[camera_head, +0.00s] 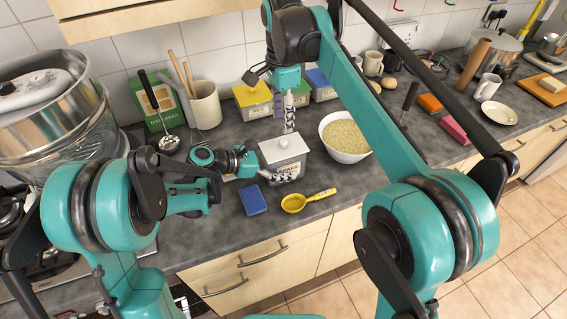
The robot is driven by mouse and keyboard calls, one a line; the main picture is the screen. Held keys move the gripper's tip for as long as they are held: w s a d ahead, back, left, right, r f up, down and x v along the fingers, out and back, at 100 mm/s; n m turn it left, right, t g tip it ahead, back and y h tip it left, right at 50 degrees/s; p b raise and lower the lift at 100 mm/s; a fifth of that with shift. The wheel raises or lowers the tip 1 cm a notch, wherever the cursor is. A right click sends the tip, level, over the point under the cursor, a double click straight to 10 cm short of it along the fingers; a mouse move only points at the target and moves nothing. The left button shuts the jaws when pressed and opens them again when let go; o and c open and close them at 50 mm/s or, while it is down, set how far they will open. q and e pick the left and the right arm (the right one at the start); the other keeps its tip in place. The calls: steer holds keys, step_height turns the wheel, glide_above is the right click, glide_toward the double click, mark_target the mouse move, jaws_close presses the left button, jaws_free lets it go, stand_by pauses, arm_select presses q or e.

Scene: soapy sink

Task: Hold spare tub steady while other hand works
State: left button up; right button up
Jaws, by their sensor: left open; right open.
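A white tub with a grey lid (283,150) and a label on its front stands on the dark worktop near its front edge. I take it for the spare tub. My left gripper (283,178) reaches in from the left, low at the tub's front left side. It is open; whether its fingers touch the tub is too small to tell. My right gripper (289,128) hangs down from above, open, with its fingertips just over the lid. I cannot tell whether they touch the lid knob.
A white bowl of grain (344,137) stands close right of the tub. A blue sponge (253,200) and a yellow scoop (307,200) lie in front. Tubs with yellow (252,95) and blue lids stand behind. A ladle (168,143) and utensil pot (206,105) are left.

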mark_target(285, 141)
arm_select(q)
steer(key=c, duration=1.8)
arm_select(e)
steer(key=o, duration=0.7)
steer(key=shift+r, duration=0.4)
steer(key=o, duration=0.5)
steer(key=shift+w+d+r, duration=0.1)
steer(key=shift+d+r, duration=0.1)
steer(key=shift+r, duration=0.9)
step_height(285, 141, down, 12)
steer(key=shift+r, duration=0.1)
arm_select(q)
steer(key=shift+s, duration=0.1)
arm_select(e)
steer(key=c, duration=2)
steer(key=shift+c, duration=0.3)
arm_select(q)
steer(key=shift+r, duration=0.1)
